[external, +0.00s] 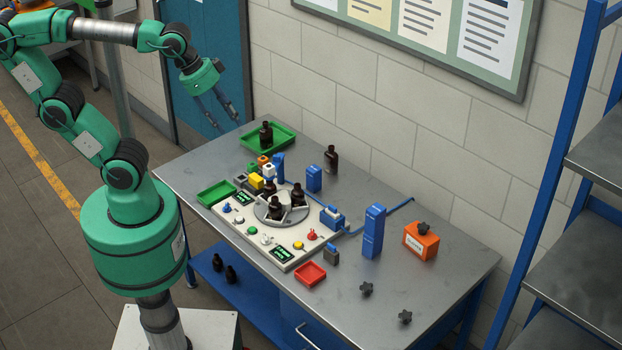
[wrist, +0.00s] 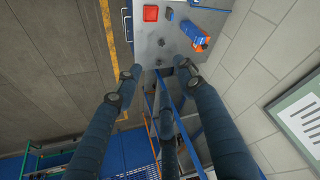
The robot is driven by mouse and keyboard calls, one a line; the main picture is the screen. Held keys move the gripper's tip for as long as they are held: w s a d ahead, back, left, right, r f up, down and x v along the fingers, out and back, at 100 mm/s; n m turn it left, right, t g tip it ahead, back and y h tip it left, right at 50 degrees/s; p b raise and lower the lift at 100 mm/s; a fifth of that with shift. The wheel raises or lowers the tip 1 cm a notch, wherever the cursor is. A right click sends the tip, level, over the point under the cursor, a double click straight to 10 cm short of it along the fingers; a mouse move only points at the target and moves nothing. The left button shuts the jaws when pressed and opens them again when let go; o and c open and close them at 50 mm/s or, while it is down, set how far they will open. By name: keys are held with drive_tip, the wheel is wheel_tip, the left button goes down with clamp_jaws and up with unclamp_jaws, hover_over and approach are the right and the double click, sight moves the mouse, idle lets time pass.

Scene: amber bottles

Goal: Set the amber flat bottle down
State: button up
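My gripper (external: 229,126) hangs above the back left corner of the table, left of the green tray, with its fingers apart and nothing between them. The wrist view also shows the fingers (wrist: 157,76) spread and empty. A dark amber bottle (external: 266,134) stands upright in the green tray (external: 284,139), apart from my gripper. Another dark bottle (external: 331,159) stands upright on bare table near the wall. Several more dark bottles (external: 275,208) stand on the round turntable (external: 262,214). I cannot tell which bottle is the flat one.
The grey table (external: 440,279) also holds a white control panel (external: 313,257), blue blocks (external: 373,232), an orange box (external: 420,241) and a red tray (external: 310,273). Dark bottles (external: 217,262) stand on the low blue shelf. A wall and a blue rack (external: 555,165) bound the right side.

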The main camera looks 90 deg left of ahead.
drive_tip(key=s, duration=0.1)
drive_tip(key=s+d+f, duration=0.1)
drive_tip(key=s, duration=0.2)
drive_tip(key=shift+s+d+f, duration=0.1)
drive_tip(key=shift+d+f, duration=0.3)
drive_tip(key=shift+f, duration=0.15)
wheel_tip(320, 180, down, 14)
drive_tip(key=b, duration=1.4)
drive_tip(key=shift+f+b, duration=0.2)
drive_tip(key=shift+b, duration=0.15)
